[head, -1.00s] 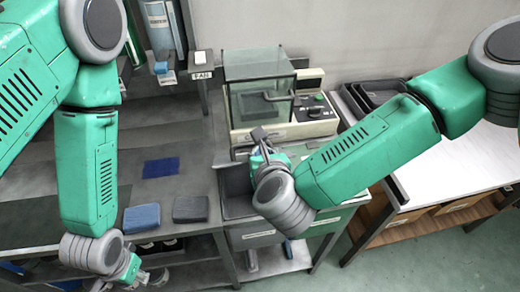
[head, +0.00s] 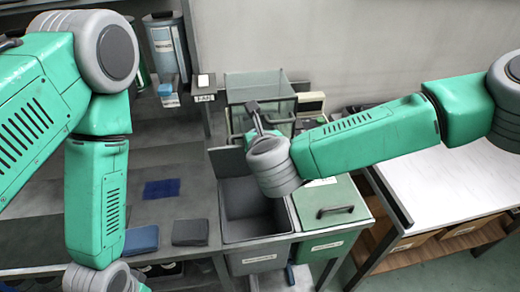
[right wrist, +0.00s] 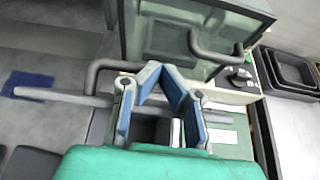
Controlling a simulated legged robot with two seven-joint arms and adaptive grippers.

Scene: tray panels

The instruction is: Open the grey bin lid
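The grey bin (head: 243,232) stands open in the head view, and its empty-looking inside shows. Its grey lid (head: 228,163) stands tilted up at the bin's back edge. In the right wrist view the lid shows nearly edge-on as a grey bar (right wrist: 62,96), with a bent dark handle (right wrist: 105,66). My right gripper (head: 257,112) is above and just right of the raised lid. Its blue-padded fingers (right wrist: 163,76) look apart, with no clear hold on the handle, which runs behind them. My left gripper is below the head view's lower edge.
A green lid (head: 335,203) with a handle is closed on the bin to the right. A glass-sided box (head: 258,95) stands behind. Blue (head: 141,240) and dark (head: 190,232) blocks lie left of the bin. A white table (head: 450,185) is at right.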

